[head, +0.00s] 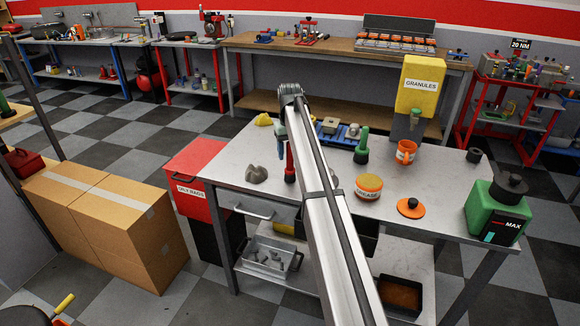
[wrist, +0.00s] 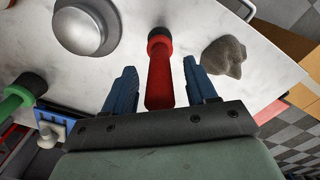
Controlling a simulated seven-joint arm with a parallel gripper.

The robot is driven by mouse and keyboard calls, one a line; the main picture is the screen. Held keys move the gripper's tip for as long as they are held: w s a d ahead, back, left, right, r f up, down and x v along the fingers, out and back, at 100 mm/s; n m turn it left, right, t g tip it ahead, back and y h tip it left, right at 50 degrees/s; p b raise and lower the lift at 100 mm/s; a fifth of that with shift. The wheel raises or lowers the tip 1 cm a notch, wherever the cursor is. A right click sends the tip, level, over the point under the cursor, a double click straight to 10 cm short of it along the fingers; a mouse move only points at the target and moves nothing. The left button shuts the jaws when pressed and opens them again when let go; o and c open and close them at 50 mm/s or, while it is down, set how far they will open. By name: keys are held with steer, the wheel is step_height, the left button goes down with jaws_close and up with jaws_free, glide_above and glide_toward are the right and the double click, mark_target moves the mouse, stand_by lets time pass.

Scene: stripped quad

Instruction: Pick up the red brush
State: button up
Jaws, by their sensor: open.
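The red brush (wrist: 160,75) stands on the metal workbench, its red handle up and its dark end at the tabletop. In the head view the brush (head: 290,163) shows just left of my arm. In the wrist view my gripper (wrist: 159,68) is open, with one blue finger on each side of the red handle. Gaps show between the handle and both fingers. The handle's near end meets the edge of the gripper body in the picture; I cannot tell if they touch. In the head view my arm mostly hides the gripper.
A grey lump (wrist: 224,57) lies beside the brush, with a silver dome (wrist: 85,25) on the other side. A green brush (head: 362,147), an orange mug (head: 405,153), a grease tub (head: 369,187) and a green MAX container (head: 497,212) stand farther right on the workbench (head: 440,190).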

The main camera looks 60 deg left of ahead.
steer(key=shift+c, duration=0.4)
jaws_close()
steer(key=shift+r, duration=0.2)
